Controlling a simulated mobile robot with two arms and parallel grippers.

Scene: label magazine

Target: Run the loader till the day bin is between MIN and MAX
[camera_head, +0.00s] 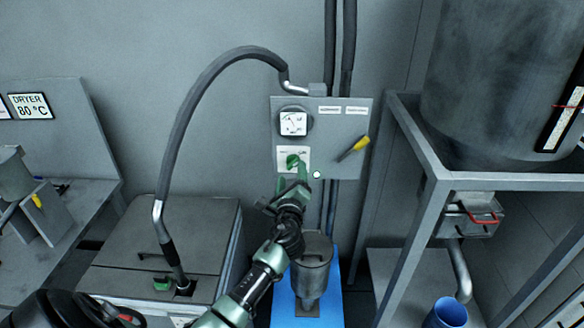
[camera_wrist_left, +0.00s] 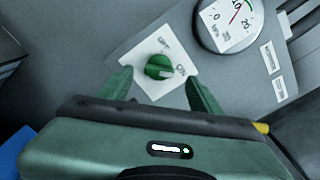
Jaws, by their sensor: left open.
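A grey control panel (camera_head: 345,110) on the back wall carries a round gauge (camera_head: 293,123) and a green rotary knob (camera_head: 293,160) on a white plate below it. My left gripper (camera_head: 291,178) is open at the knob. In the left wrist view the open fingers stand either side of the green knob (camera_wrist_left: 159,67), with visible gaps. The gauge (camera_wrist_left: 230,18) also shows there, with its needle. A large grey bin (camera_head: 490,80) stands on a frame at the upper right. Its level strip (camera_head: 565,118) has a red mark; its lettering is unreadable. My right gripper is not in view.
A yellow-handled lever (camera_head: 353,148) and a small white lamp (camera_head: 317,175) are on the panel. A lidded grey box (camera_head: 185,235) with a hose (camera_head: 185,130) stands at left. A red-handled slide (camera_head: 483,218) is under the bin, near a blue bucket (camera_head: 447,313).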

